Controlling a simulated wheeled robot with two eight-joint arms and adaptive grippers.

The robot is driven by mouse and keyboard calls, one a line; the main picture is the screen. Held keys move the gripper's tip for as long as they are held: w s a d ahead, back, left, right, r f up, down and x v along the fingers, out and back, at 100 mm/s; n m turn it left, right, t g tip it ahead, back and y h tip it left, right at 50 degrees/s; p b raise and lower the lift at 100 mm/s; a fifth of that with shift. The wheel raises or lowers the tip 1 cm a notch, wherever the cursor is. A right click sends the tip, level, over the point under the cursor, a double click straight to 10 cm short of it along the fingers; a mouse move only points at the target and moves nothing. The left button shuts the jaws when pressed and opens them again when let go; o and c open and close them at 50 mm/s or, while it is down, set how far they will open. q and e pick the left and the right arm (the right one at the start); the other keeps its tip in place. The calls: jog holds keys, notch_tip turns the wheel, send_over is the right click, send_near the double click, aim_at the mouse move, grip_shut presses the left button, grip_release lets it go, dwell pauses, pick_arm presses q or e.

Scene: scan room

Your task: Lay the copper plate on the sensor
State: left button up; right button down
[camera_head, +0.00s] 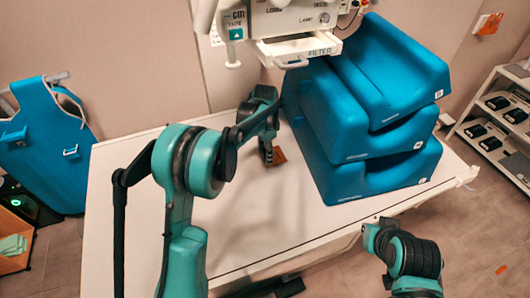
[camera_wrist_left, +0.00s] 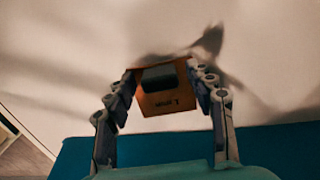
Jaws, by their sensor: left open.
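A small copper-coloured plate (camera_head: 277,157) lies on the white table, left of the blue cushions. In the left wrist view the plate (camera_wrist_left: 165,109) bears dark lettering, and a dark block sits over its upper part. I cannot tell whether the block belongs to the plate. My left gripper (camera_head: 267,157) is over the plate. In the left wrist view its open fingers (camera_wrist_left: 163,81) stand on either side of it, apart from each other. I cannot make out a separate sensor. My right arm's end (camera_head: 376,235) is beside the table's front right; its fingers are not clear.
A stack of blue cushions (camera_head: 340,150) stands right of the plate. A machine with a pulled-out filter drawer (camera_head: 300,48) hangs above the table's back. The white table (camera_head: 250,225) is bare in front. A rack (camera_head: 490,125) stands at right, a blue apron (camera_head: 40,140) at left.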

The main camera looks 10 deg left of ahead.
pick_arm(q)
notch_tip(320, 180, up, 8)
jog(key=shift+f+p, duration=0.1)
jog(key=shift+p, duration=1.1)
